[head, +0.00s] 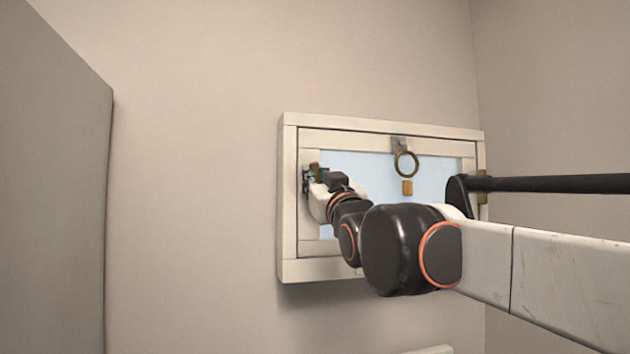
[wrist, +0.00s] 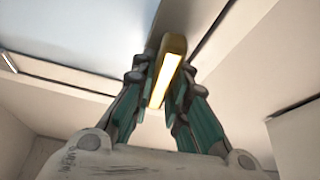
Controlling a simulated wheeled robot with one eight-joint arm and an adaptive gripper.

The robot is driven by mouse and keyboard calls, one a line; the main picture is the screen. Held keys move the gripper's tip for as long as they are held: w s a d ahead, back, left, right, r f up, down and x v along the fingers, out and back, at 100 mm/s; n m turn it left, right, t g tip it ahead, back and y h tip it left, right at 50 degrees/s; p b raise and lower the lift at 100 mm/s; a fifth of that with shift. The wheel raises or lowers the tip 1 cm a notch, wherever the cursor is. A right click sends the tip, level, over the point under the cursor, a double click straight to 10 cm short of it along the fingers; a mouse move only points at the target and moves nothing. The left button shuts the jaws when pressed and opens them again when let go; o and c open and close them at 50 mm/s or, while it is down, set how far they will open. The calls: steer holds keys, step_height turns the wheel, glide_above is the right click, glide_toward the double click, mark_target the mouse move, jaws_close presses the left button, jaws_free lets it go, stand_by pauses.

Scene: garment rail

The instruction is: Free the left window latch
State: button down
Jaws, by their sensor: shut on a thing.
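The window (head: 381,136) is a small cream frame with a pale blue pane on the wall. The left latch is a brass bar (wrist: 166,72) in the wrist view, on the left side of the frame. My gripper (wrist: 160,100) is shut on this bar, with a green-padded finger on each side of it. In the head view my gripper (head: 313,178) is at the frame's left edge, and my wrist hides most of the latch there. The right latch (head: 482,187) is a brass piece at the frame's right edge, partly behind the dark rail.
A brass ring (head: 406,164) hangs from a grey bracket (head: 400,143) at the top of the window. A small orange-brown block (head: 407,187) shows below it. A dark rail (head: 560,184) comes in from the right. A grey panel (head: 50,190) stands at far left.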

steer(key=n+y, duration=0.1)
steer(key=n, duration=0.1)
steer(key=n+g+y, duration=0.1)
steer(key=n, duration=0.1)
steer(key=d+n+p, duration=0.1)
steer(key=n, duration=0.1)
steer(key=shift+w+r+g+y, duration=0.2)
steer(key=shift+g+y, duration=0.1)
steer(key=shift+y, duration=0.1)
steer(key=shift+w+d+r+n+g+y+p, duration=0.1)
steer(key=shift+d+r+n+g+y+p, duration=0.2)
steer(key=shift+n+g+p, duration=1.35)
steer(key=shift+s+d+r+n+g+y+b, duration=0.1)
steer(key=shift+r+n, duration=0.3)
steer(key=shift+n, duration=2.75)
steer(key=shift+w+d+r+n+g+y+p, duration=0.1)
steer(key=shift+d+r+n+g+y+p, duration=0.2)
steer(key=shift+n+g+p, duration=1.35)
steer(key=shift+a+n+t+b, duration=0.15)
steer(key=shift+n+t+b, duration=0.6)
steer(key=shift+n, duration=0.1)
steer(key=c, duration=1.8)
jaws_free()
steer(key=shift+c, duration=0.2)
